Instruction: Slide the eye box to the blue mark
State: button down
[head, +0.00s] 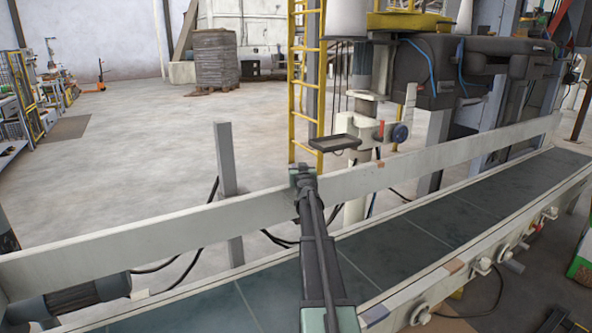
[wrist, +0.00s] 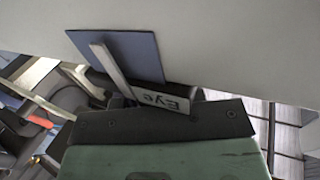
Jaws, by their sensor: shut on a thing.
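My gripper (head: 302,178) is at the far end of my arm, at the pale guard rail (head: 440,154) behind the conveyor. Its fingertips are hidden from the head view. In the wrist view my gripper (wrist: 160,122) fills the bottom, close to the eye box (wrist: 165,101), a grey piece lettered "Eye". It is shut on the eye box, though the contact is mostly hidden. A flat dark-blue square (wrist: 135,50) lies just beyond, at the pale rail surface, partly crossed by a thin grey bar. I cannot tell whether it is the blue mark.
The dark conveyor belt (head: 420,218) runs below the rail. A grey post (head: 228,180) supports the rail at left. A yellow ladder (head: 304,80) and a small dark tray (head: 335,143) stand behind it. Brownish patches mark the front rail (head: 415,290). Open floor lies behind left.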

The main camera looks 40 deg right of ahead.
jog(key=c, duration=0.8)
grip_release()
jog(key=shift+s, duration=0.1)
jog(key=v, duration=1)
jog(key=shift+s+a, duration=0.2)
jog(key=shift+s, duration=0.1)
